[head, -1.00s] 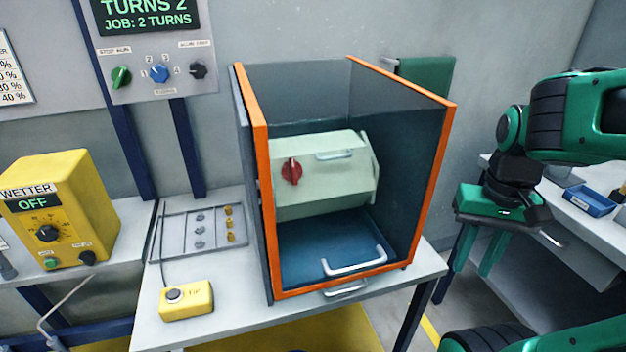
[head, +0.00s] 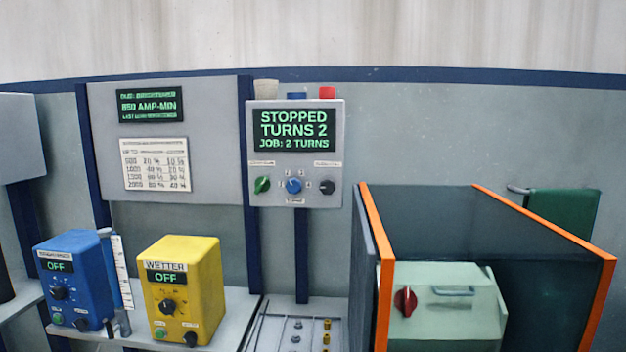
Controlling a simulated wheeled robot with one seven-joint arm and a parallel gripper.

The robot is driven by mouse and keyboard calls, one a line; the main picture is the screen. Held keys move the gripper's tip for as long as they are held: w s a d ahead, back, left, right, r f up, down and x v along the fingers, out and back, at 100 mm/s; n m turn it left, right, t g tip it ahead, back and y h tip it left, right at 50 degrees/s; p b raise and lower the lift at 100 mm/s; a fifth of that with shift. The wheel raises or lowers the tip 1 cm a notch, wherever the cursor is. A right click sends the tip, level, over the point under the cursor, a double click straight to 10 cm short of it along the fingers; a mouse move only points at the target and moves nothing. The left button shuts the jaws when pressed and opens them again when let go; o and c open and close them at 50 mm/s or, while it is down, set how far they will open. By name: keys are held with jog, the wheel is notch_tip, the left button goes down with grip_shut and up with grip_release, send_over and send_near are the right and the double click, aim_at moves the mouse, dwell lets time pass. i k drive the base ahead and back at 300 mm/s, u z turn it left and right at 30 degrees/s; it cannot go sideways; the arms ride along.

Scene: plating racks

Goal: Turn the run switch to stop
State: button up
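The run switch is a green knob (head: 262,184) at the lower left of the grey control box (head: 295,196) on the wall, in the head view. The small label above it is too blurred to read now. Its pointer looks tilted, but I cannot tell its exact setting. The display (head: 294,130) above it reads "STOPPED", "TURNS 2", "JOB: 2 TURNS". A blue knob (head: 294,185) and a black knob (head: 327,187) sit to its right. My gripper is not in view.
An orange-edged barrel enclosure (head: 375,235) stands at the lower right, with a pale green barrel (head: 450,300) inside. A yellow wetter unit (head: 205,270) and a blue unit (head: 85,270), both showing "OFF", stand at the left. Wall space around the control box is clear.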

aim_at(262, 184)
jog(key=z, duration=1.85)
jog(key=k, duration=1.1)
jog(key=u, duration=1.85)
